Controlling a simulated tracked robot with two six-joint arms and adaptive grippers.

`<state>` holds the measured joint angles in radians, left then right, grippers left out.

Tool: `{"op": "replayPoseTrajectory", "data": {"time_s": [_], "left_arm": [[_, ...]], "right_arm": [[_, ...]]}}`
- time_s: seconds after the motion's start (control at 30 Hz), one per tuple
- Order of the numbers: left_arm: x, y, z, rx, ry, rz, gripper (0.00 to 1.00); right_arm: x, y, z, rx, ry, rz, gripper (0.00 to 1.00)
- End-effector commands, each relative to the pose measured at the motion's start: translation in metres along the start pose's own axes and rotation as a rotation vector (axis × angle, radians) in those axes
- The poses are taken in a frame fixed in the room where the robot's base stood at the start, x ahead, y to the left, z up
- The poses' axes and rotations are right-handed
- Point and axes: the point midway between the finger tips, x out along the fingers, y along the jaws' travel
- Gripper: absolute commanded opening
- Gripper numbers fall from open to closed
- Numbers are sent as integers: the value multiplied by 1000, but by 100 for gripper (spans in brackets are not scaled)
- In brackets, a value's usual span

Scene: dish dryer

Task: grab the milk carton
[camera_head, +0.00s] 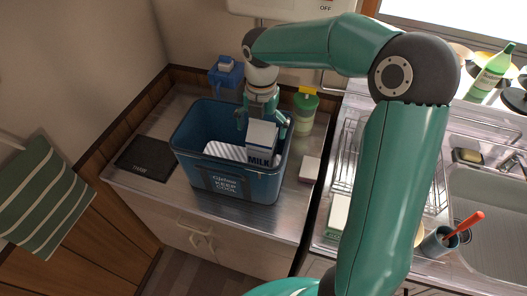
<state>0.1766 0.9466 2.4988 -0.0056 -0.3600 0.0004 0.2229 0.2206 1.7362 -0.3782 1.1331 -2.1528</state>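The white and blue milk carton (261,143), marked MILK, stands in the blue cooler box (222,182) on the left counter, near its right side. Its lower part is hidden by the box's front wall. My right gripper (263,124) reaches down from above at the carton's top. Its fingers are spread, one to the left of the carton and one to the right. I cannot tell whether they touch it. My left gripper is not in view.
A striped white item (225,151) lies in the box beside the carton. A blue container (226,76) and a green-lidded bottle (304,108) stand behind. A black pad (146,159) lies left and a small white block (310,169) right. A dish rack (343,165) and sink (490,215) are at right.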

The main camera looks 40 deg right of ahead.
Motion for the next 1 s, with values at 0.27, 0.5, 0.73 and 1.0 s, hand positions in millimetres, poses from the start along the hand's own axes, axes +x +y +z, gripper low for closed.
{"op": "replayPoseTrajectory", "data": {"time_s": [0.27,0.5,0.73,1.0], "left_arm": [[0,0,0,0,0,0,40],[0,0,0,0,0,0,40],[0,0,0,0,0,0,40],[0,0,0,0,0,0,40]], "right_arm": [[0,0,0,0,0,0,53],[0,1,-1,-1,1,1,13],[-1,2,0,0,-1,5,1],[-6,2,0,0,-1,5,0]]}}
